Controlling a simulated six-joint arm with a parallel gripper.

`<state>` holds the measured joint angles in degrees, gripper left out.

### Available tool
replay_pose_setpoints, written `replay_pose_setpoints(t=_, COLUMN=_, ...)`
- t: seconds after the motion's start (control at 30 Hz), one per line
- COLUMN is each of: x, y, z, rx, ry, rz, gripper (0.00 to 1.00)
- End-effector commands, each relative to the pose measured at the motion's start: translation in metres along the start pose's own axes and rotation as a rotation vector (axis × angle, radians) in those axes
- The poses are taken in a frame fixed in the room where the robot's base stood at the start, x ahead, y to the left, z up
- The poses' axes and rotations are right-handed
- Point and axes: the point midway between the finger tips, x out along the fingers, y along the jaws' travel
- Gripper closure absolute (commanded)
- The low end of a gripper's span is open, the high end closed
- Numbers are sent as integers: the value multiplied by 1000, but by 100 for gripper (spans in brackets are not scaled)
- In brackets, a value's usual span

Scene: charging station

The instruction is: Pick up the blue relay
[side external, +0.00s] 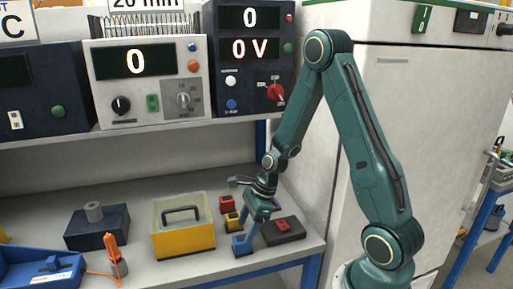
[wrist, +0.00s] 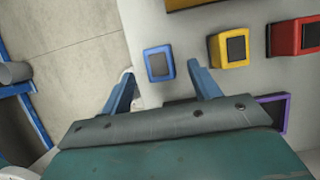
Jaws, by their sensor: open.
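The blue relay (wrist: 159,63) is a small blue block with a dark top, standing on the bench near its front edge. It also shows in the side external view (side external: 241,246). My gripper (wrist: 163,84) is open. In the wrist view its two blue fingers stand apart, with the relay a little beyond the tips and between their lines. In the side external view my gripper (side external: 252,222) points down close to the relay. Whether a finger touches it I cannot tell.
A yellow relay (wrist: 229,48) and a red relay (wrist: 294,37) stand in a row beside the blue one. A yellow box with a handle (side external: 184,240) is to the left. A dark block with a red top (side external: 284,230) is to the right. The bench edge is close.

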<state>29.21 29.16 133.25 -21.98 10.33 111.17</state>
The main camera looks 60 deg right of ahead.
Motion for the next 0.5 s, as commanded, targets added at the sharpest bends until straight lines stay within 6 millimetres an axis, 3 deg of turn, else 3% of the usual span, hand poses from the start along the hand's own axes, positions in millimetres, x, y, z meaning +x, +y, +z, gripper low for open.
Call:
replay_pose_setpoints(t=0.23, x=8, y=1, z=-1, rx=0, ry=1, rz=3, gripper=38)
replay_pose_setpoints(t=0.5, x=34, y=3, z=-3, rx=0, ry=1, rz=4, gripper=38)
